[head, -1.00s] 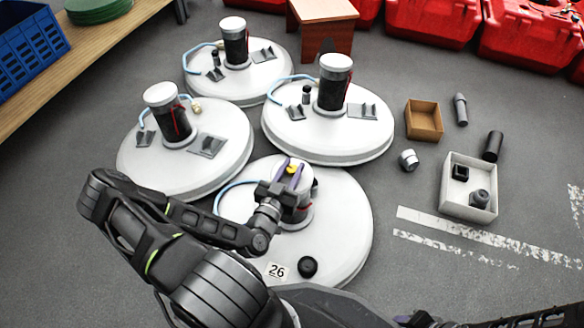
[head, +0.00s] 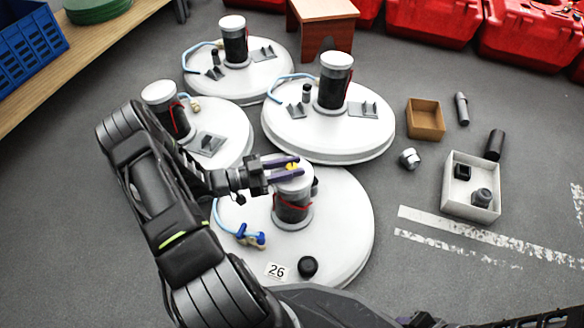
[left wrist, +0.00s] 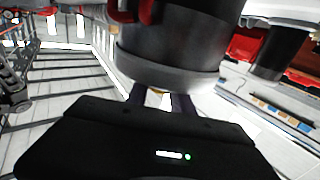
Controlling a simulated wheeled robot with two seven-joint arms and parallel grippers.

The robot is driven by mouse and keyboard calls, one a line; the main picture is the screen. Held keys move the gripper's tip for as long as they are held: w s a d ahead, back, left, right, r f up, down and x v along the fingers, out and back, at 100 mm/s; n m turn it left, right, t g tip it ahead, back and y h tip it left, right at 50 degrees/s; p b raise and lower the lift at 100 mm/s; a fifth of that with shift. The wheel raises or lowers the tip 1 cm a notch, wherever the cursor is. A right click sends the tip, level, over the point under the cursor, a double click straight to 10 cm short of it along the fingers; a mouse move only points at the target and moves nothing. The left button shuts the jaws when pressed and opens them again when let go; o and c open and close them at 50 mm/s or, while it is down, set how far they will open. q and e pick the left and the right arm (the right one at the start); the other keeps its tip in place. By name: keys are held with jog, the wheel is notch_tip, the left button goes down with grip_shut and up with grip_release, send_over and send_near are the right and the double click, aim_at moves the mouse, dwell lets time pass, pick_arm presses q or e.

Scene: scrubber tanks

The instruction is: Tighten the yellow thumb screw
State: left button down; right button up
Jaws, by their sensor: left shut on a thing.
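The yellow thumb screw (head: 292,167) sits on top of the white cap of the dark canister (head: 292,207) on the nearest white tank (head: 345,215), labelled 26. My left gripper (head: 290,166) reaches in from the left, its purple fingers shut on the screw from either side. Only a little yellow shows between them. In the left wrist view the canister (left wrist: 172,45) looms close, its pale cap edge in front of the fingers (left wrist: 152,98); the screw is hidden there. Something dark at the bottom edge appears to be my right gripper (head: 425,320), mostly cut off.
A blue valve (head: 250,236) on a hose and a black knob (head: 308,266) are on the same tank. Three similar tanks stand behind. A wooden box (head: 425,118), a white bin (head: 458,207) and loose parts lie right. Red cases (head: 430,22) line the back.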

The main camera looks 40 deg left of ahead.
pick_arm(q)
jog(key=shift+r+m+g+h, duration=0.1)
jog(key=shift+m+g+h, duration=2.15)
jog(key=shift+g, duration=0.25)
jog(key=c, duration=1.1)
grip_release()
